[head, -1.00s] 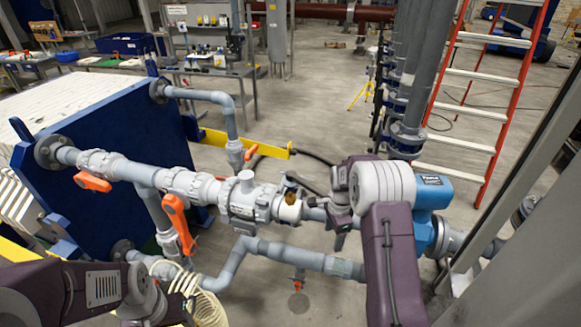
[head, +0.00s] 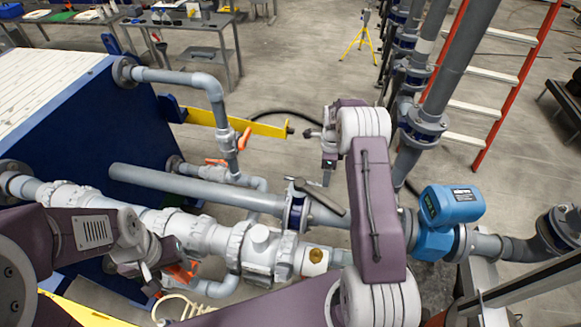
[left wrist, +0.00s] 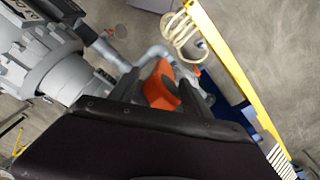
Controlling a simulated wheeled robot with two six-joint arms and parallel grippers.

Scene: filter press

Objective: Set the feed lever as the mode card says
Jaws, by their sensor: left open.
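An orange lever (head: 180,272) on the grey pipework is partly hidden behind my left gripper (head: 150,280). It also shows in the left wrist view (left wrist: 163,86), just beyond the dark fingers of my left gripper (left wrist: 165,100). These are open, and I cannot tell whether they touch it. A dark lever (head: 322,197) sits on a blue-rimmed valve in the middle of the head view. I cannot tell which one is the feed lever. I can make out no readable mode card. My right gripper (head: 328,172) is small and turned away above the pipes; its jaws are unclear.
Smaller orange handles (head: 244,138) sit on a pipe farther back. A blue actuator (head: 452,203) stands on the pipe at right. A yellow bar (head: 255,127) sticks out from the blue press. A ladder (head: 490,100) stands behind at right. Open floor lies beyond the pipes.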

